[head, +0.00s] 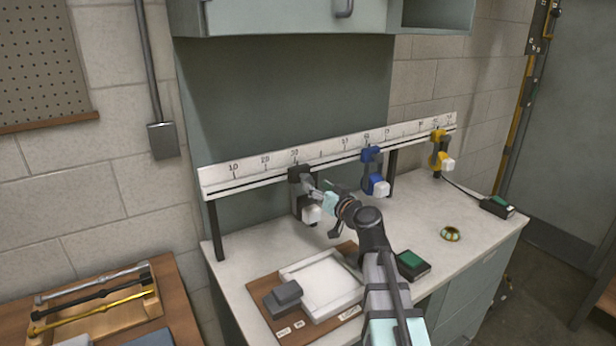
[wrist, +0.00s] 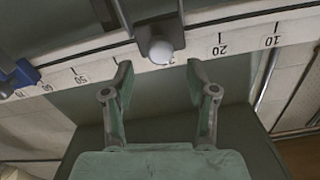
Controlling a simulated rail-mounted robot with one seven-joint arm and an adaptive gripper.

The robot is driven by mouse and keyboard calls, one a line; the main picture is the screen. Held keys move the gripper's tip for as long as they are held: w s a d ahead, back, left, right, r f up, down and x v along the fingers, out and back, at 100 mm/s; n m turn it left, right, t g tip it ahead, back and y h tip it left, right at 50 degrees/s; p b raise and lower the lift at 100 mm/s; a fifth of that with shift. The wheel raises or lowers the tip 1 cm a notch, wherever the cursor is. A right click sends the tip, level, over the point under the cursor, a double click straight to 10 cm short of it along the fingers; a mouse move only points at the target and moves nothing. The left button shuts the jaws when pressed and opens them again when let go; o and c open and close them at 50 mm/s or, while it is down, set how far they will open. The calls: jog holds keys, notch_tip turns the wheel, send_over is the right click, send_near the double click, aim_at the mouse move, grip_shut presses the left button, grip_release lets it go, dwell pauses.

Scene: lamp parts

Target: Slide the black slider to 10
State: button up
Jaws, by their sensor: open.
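The black slider (head: 300,179) hangs on the white numbered rail (head: 214,178) below the 30 mark, with a white knob (head: 311,214) at its lower front. The 10 mark (head: 233,168) is near the rail's left end. In the wrist view the scale runs the other way, with the 10 mark (wrist: 276,42) at the right. There the black slider (wrist: 152,28) and its pale knob (wrist: 161,52) are at top centre. My gripper (wrist: 160,72) is open and empty, its fingertips spread to either side of the knob, seemingly just short of it. In the head view my gripper (head: 322,193) is beside the slider.
A blue slider (head: 371,160) and a yellow slider (head: 438,146) sit farther right on the rail. No slider stands between the black one and the 10 mark. A white tray (head: 352,300) on a brown board and a green-topped box (head: 412,264) lie on the counter.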

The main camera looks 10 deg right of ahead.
aim_at(309, 180)
jog(key=p+x, duration=0.1)
jog(key=x, duration=0.4)
jog(key=shift+w+a, duration=0.1)
jog(key=shift+w, duration=0.2)
grip_shut()
